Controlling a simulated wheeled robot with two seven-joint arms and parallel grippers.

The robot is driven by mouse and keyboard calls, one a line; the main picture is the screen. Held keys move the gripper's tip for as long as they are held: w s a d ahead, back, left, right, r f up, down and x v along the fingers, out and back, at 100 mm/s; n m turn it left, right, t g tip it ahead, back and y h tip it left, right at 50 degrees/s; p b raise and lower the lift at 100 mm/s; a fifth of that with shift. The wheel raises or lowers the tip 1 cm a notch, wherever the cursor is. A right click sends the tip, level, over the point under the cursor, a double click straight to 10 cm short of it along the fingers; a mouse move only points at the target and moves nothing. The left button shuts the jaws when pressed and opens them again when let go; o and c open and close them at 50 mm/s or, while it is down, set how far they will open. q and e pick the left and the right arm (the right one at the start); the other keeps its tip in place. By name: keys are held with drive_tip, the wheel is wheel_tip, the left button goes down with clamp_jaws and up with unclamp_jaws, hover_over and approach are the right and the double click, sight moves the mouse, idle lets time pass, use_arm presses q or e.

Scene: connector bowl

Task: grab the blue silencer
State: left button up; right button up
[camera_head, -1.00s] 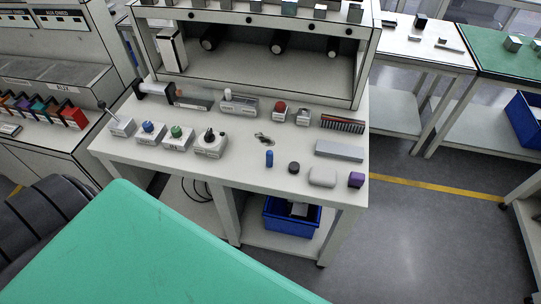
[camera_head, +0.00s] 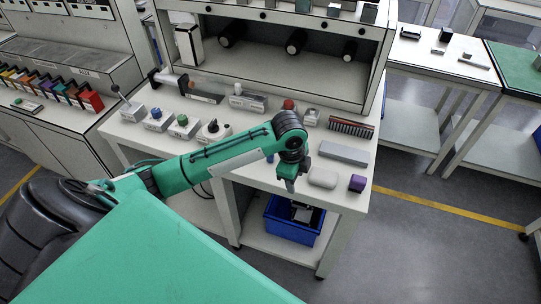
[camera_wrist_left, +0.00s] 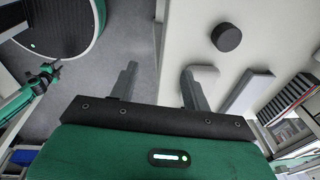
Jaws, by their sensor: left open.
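The blue silencer looks to be the small blue cylinder (camera_head: 270,157) on the white workbench (camera_head: 232,163). It is partly hidden behind my left forearm in the head view, and I do not see it in the wrist view. My left gripper (camera_head: 289,186) points down over the bench's front part, to the right of the blue cylinder and apart from it. In the left wrist view its two fingers (camera_wrist_left: 158,78) are spread with nothing between them.
A black round piece (camera_wrist_left: 227,38) shows in the wrist view. Button boxes (camera_head: 182,125) stand to the left. A blue bin (camera_head: 293,222) sits below.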

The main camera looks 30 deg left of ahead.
use_arm(q)
drive_tip(key=w+a+r+m+g+y, duration=0.1)
drive_tip(key=w+a+r, duration=0.3)
drive_tip(key=a+r, duration=0.15)
drive_tip(key=w+a+r+m, duration=0.1)
drive_tip(key=w+a+r, duration=0.35)
drive_tip(key=a, duration=0.25)
drive_tip(key=f, duration=0.5)
drive_tip(key=f+p, duration=0.1)
drive_tip(key=f, duration=0.1)
drive_tip(key=shift+s+a+f, duration=0.1)
drive_tip(key=shift+s+f, duration=0.15)
drive_tip(key=shift+s, duration=0.1)
drive_tip(key=f, duration=0.1)
drive_tip(key=f+p, duration=0.1)
drive_tip(key=f, duration=0.3)
drive_tip(key=shift+s+a+p, duration=0.25)
drive_tip(key=shift+p, duration=0.05)
drive_tip(key=shift+f, duration=0.2)
drive_tip(key=c, duration=1)
drive_tip(key=shift+c, duration=0.2)
use_arm(e)
wheel_tip(320, 180, up, 3)
drive_tip(key=shift+w+d+f, duration=0.1)
drive_tip(key=shift+f, duration=0.1)
use_arm(q)
drive_tip(key=shift+r, duration=0.1)
